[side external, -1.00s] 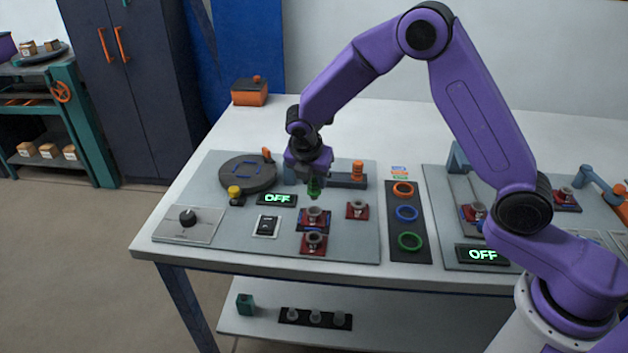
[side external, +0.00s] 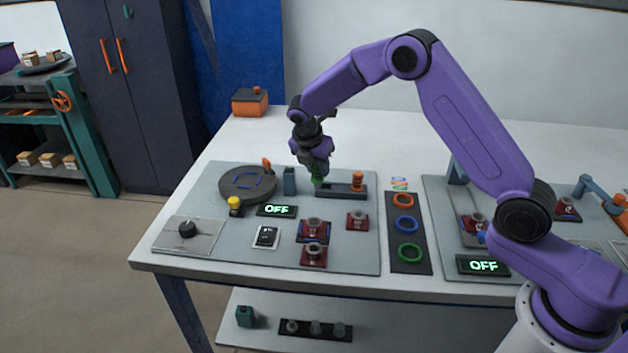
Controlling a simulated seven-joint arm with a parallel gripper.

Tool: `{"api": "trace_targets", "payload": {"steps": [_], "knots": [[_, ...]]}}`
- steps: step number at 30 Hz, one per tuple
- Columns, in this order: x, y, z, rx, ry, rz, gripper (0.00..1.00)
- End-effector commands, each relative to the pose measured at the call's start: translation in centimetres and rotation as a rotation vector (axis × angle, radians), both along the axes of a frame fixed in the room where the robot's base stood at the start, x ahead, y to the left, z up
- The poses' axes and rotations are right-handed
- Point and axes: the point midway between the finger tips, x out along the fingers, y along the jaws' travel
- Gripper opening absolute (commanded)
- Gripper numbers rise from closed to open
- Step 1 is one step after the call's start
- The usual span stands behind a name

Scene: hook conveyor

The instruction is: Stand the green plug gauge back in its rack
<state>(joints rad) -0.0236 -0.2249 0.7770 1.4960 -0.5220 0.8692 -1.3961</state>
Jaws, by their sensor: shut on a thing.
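The green plug gauge (side external: 318,180) is between the fingers of my gripper (side external: 317,173), which is shut on it. It points downward at the left end of the dark rack (side external: 342,190). Its lower end is at or just above the rack's left end; I cannot tell whether it is seated in a hole. An orange plug gauge (side external: 357,180) stands upright near the right end of the same rack.
A blue block (side external: 289,181) stands just left of the rack, and a dark round turntable (side external: 248,184) lies farther left. Red fixtures with grey parts (side external: 314,228) sit in front. A dark strip with orange, blue and green rings (side external: 407,226) lies to the right.

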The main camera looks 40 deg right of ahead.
Motion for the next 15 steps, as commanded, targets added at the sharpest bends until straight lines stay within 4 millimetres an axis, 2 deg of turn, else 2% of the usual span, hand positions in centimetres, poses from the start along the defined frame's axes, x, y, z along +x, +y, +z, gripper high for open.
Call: {"api": "trace_targets", "payload": {"steps": [1,6,10,15], "knots": [[1.0,-1.4,-0.2,0.001,-0.001,-0.027,0.00],[3.1,-4.7,-0.4,0.003,0.001,-0.077,0.00],[3.8,-6.0,-0.5,0.004,0.001,-0.095,0.00],[4.0,-6.5,-0.9,0.004,0.003,-0.101,0.00]]}}
